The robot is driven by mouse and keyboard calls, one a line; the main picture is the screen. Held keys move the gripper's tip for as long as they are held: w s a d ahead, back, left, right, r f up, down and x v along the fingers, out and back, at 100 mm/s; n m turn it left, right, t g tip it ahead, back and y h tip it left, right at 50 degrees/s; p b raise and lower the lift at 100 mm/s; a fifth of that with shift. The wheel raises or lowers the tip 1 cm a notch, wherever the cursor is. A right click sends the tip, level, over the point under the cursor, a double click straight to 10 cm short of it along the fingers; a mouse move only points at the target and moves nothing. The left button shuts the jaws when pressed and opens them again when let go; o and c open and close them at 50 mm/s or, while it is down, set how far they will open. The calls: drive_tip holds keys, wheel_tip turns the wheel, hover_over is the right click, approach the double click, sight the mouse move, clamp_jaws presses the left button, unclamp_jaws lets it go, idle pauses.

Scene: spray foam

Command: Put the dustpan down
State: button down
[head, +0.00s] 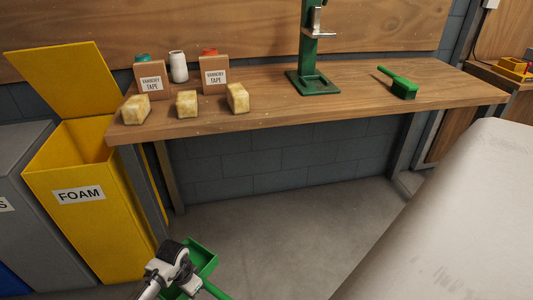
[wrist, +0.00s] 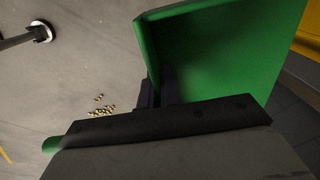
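The green dustpan (head: 203,258) is at the bottom of the head view, in front of the yellow bin, with its handle running down to the right. My gripper (head: 180,275) is at the dustpan's handle, and the arm partly covers it. In the wrist view the green pan (wrist: 230,50) fills the upper right, close to the camera. The dark fingers of my gripper (wrist: 155,92) are against it and appear shut on it. The handle's end shows at the lower left. The grip itself is mostly hidden. The dustpan appears held above the floor.
Small yellowish bits (wrist: 95,108) lie on the grey floor. A yellow FOAM bin (head: 85,205) with its lid up stands at the left. The wooden workbench (head: 330,105) holds a green brush (head: 403,88), foam blocks and tape boxes. Floor under the bench (head: 290,225) is clear.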

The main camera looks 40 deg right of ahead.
drive_tip(key=s+d+f+m+b, duration=0.7)
drive_tip(key=d+f+m+b, duration=0.2)
drive_tip(key=f+m+b, duration=0.3)
drive_tip(key=s+d+f+m+b, duration=0.6)
drive_tip(key=d+f+m+b, duration=0.4)
drive_tip(key=m, duration=0.5)
drive_tip(key=f+b, duration=0.2)
drive_tip(key=f, duration=0.5)
drive_tip(key=f+b, duration=0.3)
drive_tip(key=f, duration=0.4)
drive_tip(key=f+b, duration=0.3)
drive_tip(key=f, duration=0.4)
drive_tip(key=shift+s+a+f, duration=0.15)
drive_tip(key=shift+a, duration=0.25)
drive_tip(key=shift+f, duration=0.1)
drive_tip(key=c, duration=2)
unclamp_jaws()
drive_tip(key=shift+c, duration=0.2)
drive_tip(key=o, duration=0.4)
